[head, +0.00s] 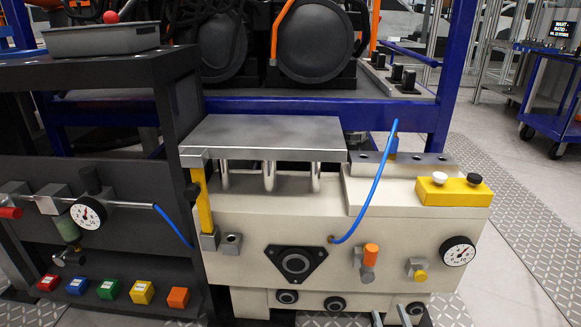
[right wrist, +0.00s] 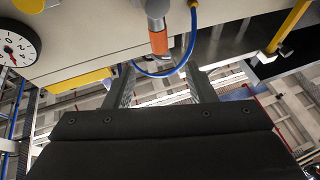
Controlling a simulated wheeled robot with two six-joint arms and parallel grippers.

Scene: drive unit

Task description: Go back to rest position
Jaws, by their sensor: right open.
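My right gripper (head: 397,317) shows at the bottom edge of the head view, just below the front of the beige drive unit (head: 262,225). In the right wrist view, my right gripper (right wrist: 162,78) has its two fingers apart, with nothing between them. An orange-capped fitting (right wrist: 158,40) lies beyond the fingertips in that view, apart from them as far as I can tell. Most of the right arm is cut off by the head view's lower edge. My left gripper is not in view.
The unit's front carries a gauge (head: 457,251), a blue hose (head: 376,190) and an orange-topped valve (head: 370,254). A yellow button box (head: 454,190) sits on top at the right. A dark bench (head: 120,72) stands at the left. Floor is open at the right.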

